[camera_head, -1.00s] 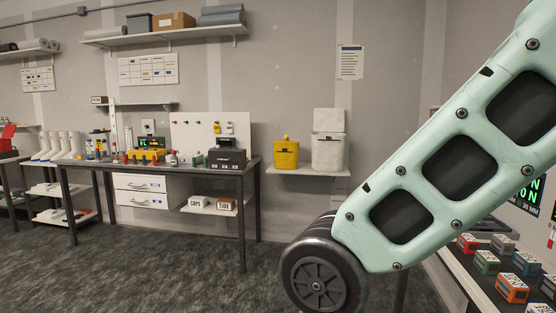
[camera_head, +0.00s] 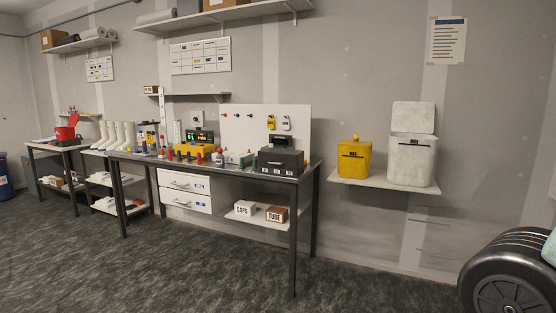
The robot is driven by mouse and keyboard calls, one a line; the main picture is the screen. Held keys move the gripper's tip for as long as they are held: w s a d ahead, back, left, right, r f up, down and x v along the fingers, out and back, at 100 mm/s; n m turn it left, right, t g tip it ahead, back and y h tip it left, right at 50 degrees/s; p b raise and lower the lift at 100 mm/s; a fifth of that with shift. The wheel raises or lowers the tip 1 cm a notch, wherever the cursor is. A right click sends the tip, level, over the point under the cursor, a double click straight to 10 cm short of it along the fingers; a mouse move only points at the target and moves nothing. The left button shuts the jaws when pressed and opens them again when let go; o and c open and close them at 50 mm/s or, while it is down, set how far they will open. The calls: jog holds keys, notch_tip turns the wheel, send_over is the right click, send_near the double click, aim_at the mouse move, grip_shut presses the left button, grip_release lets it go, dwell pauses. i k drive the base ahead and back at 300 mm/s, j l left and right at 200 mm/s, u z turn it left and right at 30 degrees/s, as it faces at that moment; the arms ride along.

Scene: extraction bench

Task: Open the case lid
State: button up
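A dark case (camera_head: 281,161) with light labels along its front sits at the right end of the bench (camera_head: 228,169). Its lid looks shut, but it is small at this distance. My gripper is not in view.
A wall shelf (camera_head: 372,184) right of the bench holds a yellow bin (camera_head: 355,159) and a white bin (camera_head: 411,158) with its lid raised. CAPS (camera_head: 245,208) and TUBE (camera_head: 276,214) boxes sit under the bench. The carpeted floor (camera_head: 190,265) in front is clear.

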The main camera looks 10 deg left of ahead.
aim_at(287, 159)
jog(key=i, duration=2)
